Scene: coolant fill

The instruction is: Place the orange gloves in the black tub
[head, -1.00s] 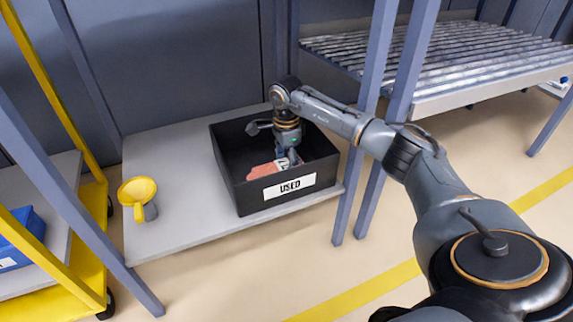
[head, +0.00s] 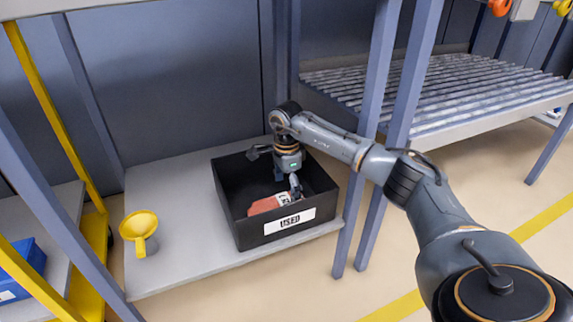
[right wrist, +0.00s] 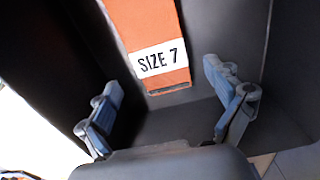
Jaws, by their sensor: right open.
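The black tub (head: 235,222) stands on the grey shelf with a white "USED" label on its front. The orange gloves (head: 265,204) lie inside it, close to the front wall, partly hidden by that wall. In the right wrist view the orange gloves (right wrist: 150,28) show a white "SIZE 7" band and rest in the tub between and beyond my fingers. My right gripper (head: 287,186) reaches down into the tub above the gloves. Its fingers (right wrist: 167,100) are spread wide, apart from the gloves, with nothing between the tips. My left gripper is not in view.
A yellow funnel (head: 139,228) stands on the grey shelf (head: 180,262) left of the tub. Blue posts (head: 380,110) rise right of the tub, near my right arm. A roller rack (head: 440,95) is behind right. A yellow cart with a blue bin (head: 22,268) is at left.

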